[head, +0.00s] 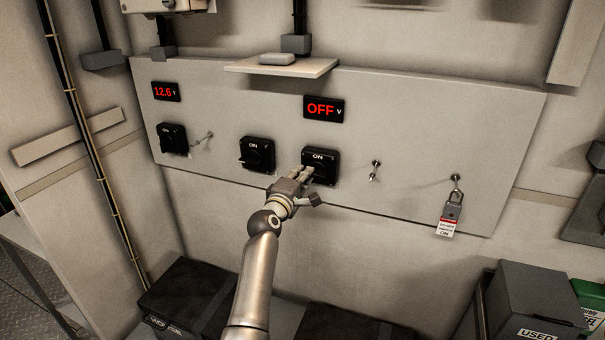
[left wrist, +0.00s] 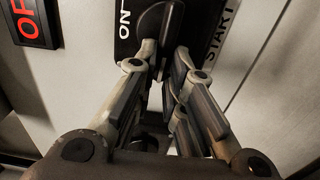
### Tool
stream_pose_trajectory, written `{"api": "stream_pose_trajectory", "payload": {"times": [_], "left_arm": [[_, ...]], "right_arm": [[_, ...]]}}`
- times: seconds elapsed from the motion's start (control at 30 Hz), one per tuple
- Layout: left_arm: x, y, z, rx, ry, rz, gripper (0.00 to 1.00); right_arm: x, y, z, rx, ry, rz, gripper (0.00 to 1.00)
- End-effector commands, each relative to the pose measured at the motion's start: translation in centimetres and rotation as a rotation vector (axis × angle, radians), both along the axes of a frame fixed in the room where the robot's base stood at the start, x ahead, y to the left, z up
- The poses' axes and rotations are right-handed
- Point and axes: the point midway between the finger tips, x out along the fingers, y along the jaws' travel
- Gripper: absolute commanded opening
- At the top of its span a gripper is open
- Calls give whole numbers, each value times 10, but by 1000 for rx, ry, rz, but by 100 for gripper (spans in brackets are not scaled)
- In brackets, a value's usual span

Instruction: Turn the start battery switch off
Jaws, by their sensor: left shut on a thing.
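The start battery switch is a black square plate (head: 326,156) marked ON, on the grey panel below a display (head: 323,108) reading OFF in red. In the left wrist view its plate (left wrist: 124,45) shows the words ON and START, with a dark rotary knob (left wrist: 158,18) in the middle. My left gripper (head: 309,174) reaches up to this switch from below. Its fingers (left wrist: 160,62) are shut on the knob, one on each side. The fingers partly hide the knob, and its exact angle is hard to tell. My right gripper is in neither view.
Keys or pins (head: 375,171) and a tagged padlock (head: 452,209) are on the panel's right. A small shelf (head: 281,67) juts out above. Dark boxes (head: 190,300) stand below.

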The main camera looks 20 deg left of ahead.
Motion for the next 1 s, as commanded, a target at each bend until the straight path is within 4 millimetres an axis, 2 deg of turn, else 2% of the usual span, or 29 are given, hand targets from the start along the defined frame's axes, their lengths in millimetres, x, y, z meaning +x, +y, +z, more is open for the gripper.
{"api": "stream_pose_trajectory", "payload": {"times": [0.57, 0.6, 0.77, 1.0], "left_arm": [[0, 0, -2, -40, 3, 0, 0], [0, 0, -2, -40, 3, 0, 13], [0, 0, -2, -38, 3, 0, 33], [0, 0, -1, -37, 2, 0, 33]], "right_arm": [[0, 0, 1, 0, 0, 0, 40], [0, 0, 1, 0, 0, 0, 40], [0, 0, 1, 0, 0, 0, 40], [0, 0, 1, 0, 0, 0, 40]]}}
